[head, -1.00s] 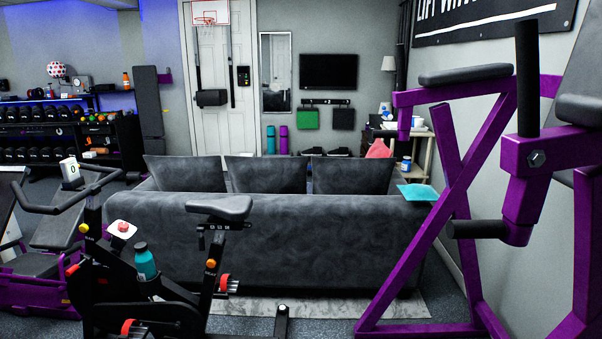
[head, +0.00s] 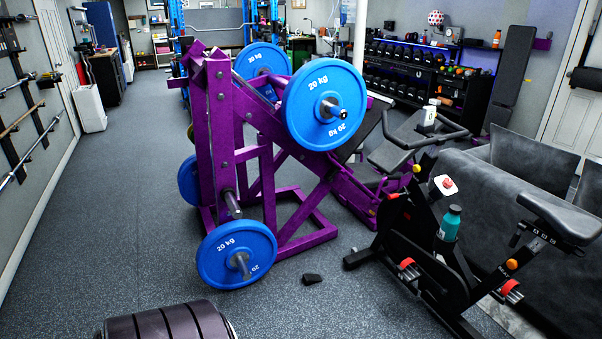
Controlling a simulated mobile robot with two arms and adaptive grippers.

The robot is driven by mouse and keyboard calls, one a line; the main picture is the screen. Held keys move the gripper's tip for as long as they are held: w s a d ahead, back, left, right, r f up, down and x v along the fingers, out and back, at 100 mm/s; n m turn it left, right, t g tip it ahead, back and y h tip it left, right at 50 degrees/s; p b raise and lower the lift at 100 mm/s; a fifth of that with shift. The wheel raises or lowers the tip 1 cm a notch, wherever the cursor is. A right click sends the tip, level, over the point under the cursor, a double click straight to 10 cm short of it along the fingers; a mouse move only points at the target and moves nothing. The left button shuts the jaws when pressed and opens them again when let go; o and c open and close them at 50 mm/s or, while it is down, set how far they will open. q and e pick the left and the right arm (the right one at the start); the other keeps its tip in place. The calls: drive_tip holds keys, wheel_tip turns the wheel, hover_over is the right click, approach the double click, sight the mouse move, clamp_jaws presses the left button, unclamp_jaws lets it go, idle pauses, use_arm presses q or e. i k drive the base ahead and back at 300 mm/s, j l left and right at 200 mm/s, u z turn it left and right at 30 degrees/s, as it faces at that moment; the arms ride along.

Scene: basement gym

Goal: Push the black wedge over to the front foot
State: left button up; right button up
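A small black wedge (head: 312,279) lies on the grey speckled floor in the head view, in front of the purple weight machine and right of its lower blue plate. The black exercise bike (head: 440,255) stands to its right. A black front foot (head: 362,257) of the bike rests on the floor, a short gap to the right of the wedge and slightly farther back. The wedge and the foot are apart. Neither of my grippers shows in the head view.
The purple weight machine (head: 268,165) with blue 20 kg plates (head: 237,255) stands behind the wedge. A dark ribbed rounded object (head: 165,322) lies at the bottom left. A grey sofa (head: 490,190) is behind the bike. The floor in front of the wedge and far left is clear.

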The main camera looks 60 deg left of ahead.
sight(310, 280)
drive_tip(key=u, duration=1.75)
drive_tip(key=i, duration=0.9)
